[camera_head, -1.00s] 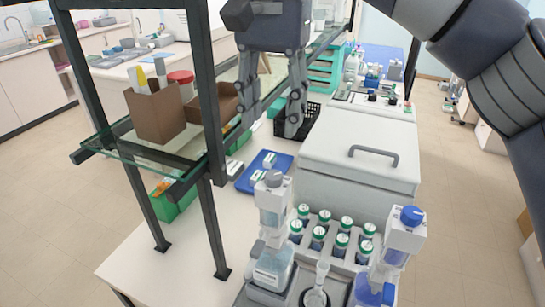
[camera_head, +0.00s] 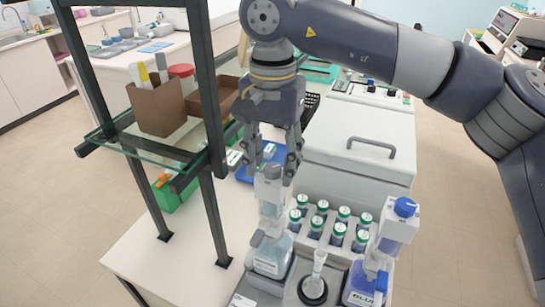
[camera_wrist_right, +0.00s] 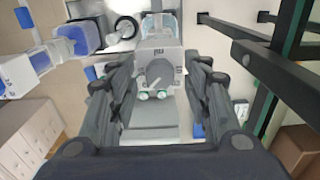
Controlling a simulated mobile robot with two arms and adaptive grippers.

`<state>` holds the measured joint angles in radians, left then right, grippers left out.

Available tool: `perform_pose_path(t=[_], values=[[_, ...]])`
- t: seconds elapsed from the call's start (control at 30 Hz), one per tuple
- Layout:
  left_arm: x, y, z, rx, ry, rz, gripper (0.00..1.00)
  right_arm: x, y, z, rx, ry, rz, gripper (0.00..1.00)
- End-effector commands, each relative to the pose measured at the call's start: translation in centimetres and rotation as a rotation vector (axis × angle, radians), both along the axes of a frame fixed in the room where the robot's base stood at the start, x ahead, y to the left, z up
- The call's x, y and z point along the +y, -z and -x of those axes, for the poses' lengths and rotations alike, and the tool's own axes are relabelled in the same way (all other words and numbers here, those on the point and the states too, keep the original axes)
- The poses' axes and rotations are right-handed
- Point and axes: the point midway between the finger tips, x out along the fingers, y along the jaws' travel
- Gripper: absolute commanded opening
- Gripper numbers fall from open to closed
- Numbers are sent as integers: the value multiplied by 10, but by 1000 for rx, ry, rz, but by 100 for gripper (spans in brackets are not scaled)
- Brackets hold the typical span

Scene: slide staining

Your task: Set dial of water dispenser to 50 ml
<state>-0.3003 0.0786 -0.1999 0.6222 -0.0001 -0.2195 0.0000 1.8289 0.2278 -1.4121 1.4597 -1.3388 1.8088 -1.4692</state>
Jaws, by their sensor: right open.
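The water dispenser (camera_head: 270,252) is the left one of two bottle-top dispensers on the bench, with a clear bottle and a grey-white upper body. Its grey top dial (camera_head: 271,172) lies just below and between the fingers of my right gripper (camera_head: 273,174). In the right wrist view the dispenser's grey top (camera_wrist_right: 160,68) shows between the two open fingers of my right gripper (camera_wrist_right: 162,75), with gaps at both sides. The dial's setting is too small to read. My left gripper is out of view.
A second dispenser with a blue cap (camera_head: 404,208) stands to the right. A rack of green-capped bottles (camera_head: 340,232) is behind, next to a white lidded box (camera_head: 358,165). A dark-framed shelf (camera_head: 208,100) stands close at the left of my gripper.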

Motion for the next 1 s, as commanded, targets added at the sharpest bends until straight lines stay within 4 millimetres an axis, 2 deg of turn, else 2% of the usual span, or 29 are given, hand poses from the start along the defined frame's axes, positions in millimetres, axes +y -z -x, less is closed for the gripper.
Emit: perform_pose_path(t=[0.07,0.2,0.27,0.67,1.0], values=[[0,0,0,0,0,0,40,0,0,0,0,0,0,43],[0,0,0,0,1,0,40,0,0,0,0,0,0,11],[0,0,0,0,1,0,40,0,0,0,0,0,0,1],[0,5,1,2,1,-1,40,0,1,0,1,49,-1,1],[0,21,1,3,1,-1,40,0,2,0,1,284,-1,1]])
